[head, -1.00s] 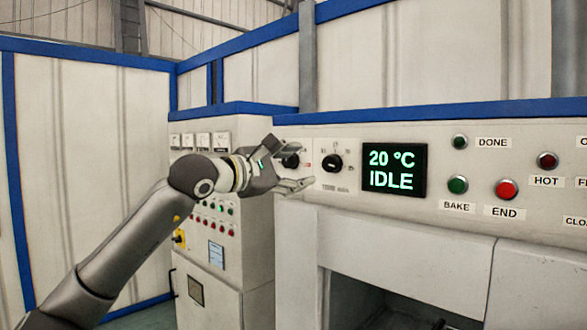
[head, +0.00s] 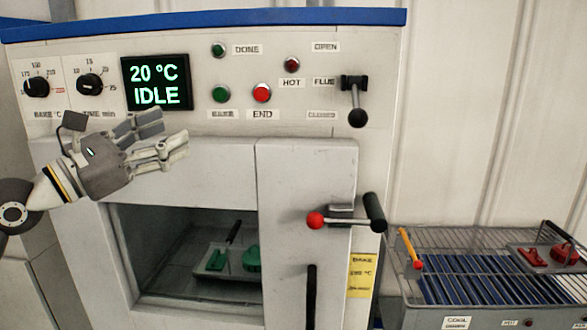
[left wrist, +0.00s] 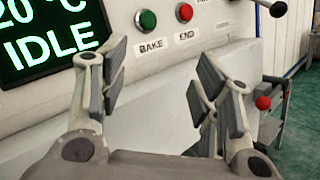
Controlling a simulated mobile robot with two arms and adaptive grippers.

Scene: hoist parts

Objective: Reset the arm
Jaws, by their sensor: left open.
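My left gripper (head: 152,148) is open and empty in front of the oven's panel, below the display (head: 157,82) that reads 20 °C IDLE. In the left wrist view my left gripper (left wrist: 160,95) has its fingers spread with nothing between them. The green BAKE button (head: 221,94) and red END button (head: 262,92) are to the right of the fingers; BAKE (left wrist: 146,20) and END (left wrist: 184,13) also show in the left wrist view. My right gripper is not in view.
The oven opening (head: 140,235) holds a tray (head: 212,262) with green parts. A door handle with a red ball (head: 316,220) and the flue lever (head: 356,100) stick out. A wire cooling rack (head: 470,270) with red parts (head: 562,255) stands at the right.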

